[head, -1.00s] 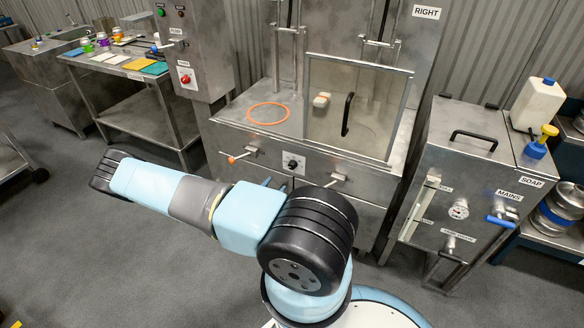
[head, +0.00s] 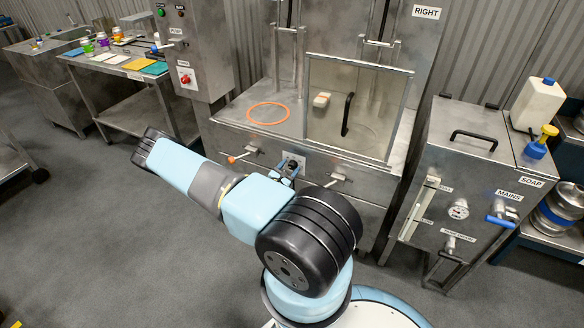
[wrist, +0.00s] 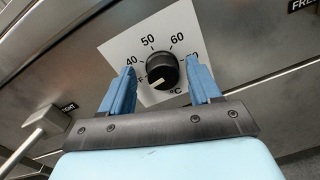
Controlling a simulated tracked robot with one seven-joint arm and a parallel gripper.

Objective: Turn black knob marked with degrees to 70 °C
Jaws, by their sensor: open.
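The black knob (wrist: 162,70) sits on a white dial plate (wrist: 118,50) marked 40, 50, 60 and °C; a further mark at the right is partly covered by a finger. Its pale pointer line points to the lower left, near a mark that looks like F or OFF. My gripper (wrist: 160,88) is open, with one blue finger on each side of the knob. I cannot tell whether the fingers touch it. In the head view my gripper (head: 284,170) is at the white plate (head: 297,158) and mostly hides the knob.
An orange ring (head: 268,113) lies on the ledge above, beside a clear guard door (head: 358,108).

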